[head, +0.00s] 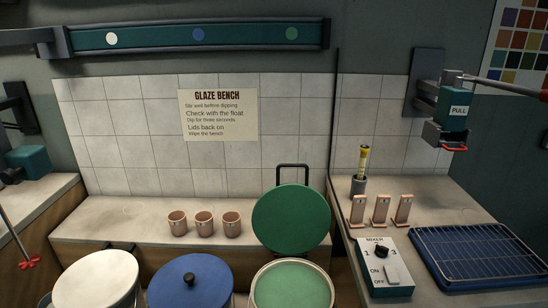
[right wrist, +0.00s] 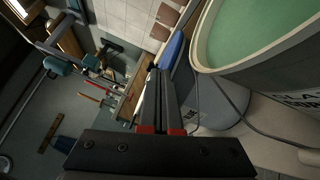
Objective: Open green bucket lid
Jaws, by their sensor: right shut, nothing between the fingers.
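The green lid (head: 291,218) stands raised at the back of the green bucket, tilted up against the bench edge. A black handle loop (head: 292,166) shows above its top edge. The bucket's pale rim (head: 257,272) is open and pale green glaze (head: 290,287) shows inside; its lower part is cut off by the frame. In the right wrist view, the bucket (right wrist: 245,75) is at upper right with green inside. My right gripper (right wrist: 160,72) is shut and empty, beside the bucket and apart from its rim. My left gripper is not in view.
A blue-lidded bucket (head: 191,284) and a white-lidded bucket (head: 97,281) stand to the left. Cups (head: 204,223) are on the bench behind. A mixer control box (head: 384,267), small clay pieces (head: 380,210) and a blue rack (head: 478,255) lie right.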

